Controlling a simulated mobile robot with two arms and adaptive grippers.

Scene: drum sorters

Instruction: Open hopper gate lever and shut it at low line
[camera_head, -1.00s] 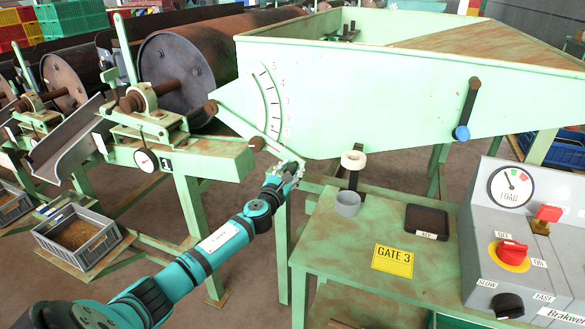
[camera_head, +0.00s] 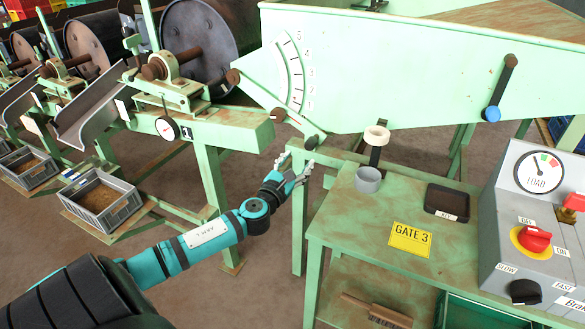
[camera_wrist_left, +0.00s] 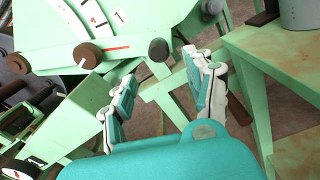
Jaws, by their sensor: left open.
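The pale green hopper (camera_head: 400,65) carries a curved scale (camera_head: 292,75) with numbered marks at its left end. A brown round pivot (camera_head: 279,115) sits below the scale; it also shows in the left wrist view (camera_wrist_left: 87,55), where a red line runs right from it. A dark knob (camera_wrist_left: 158,50) lies beyond that line. Another lever with a blue knob (camera_head: 491,114) hangs on the hopper's right side. I cannot tell which is the gate lever. My left gripper (camera_head: 300,170) is open and empty, below the scale; its fingers (camera_wrist_left: 160,100) stand apart. My right gripper is out of view.
A green table (camera_head: 340,215) stands at right with a GATE 3 sign (camera_head: 410,238), a grey cup (camera_head: 368,179), a black tray (camera_head: 447,202) and a white ring on a post (camera_head: 376,136). A grey control box (camera_head: 505,220) stands far right. Grey crates (camera_head: 105,200) sit at left.

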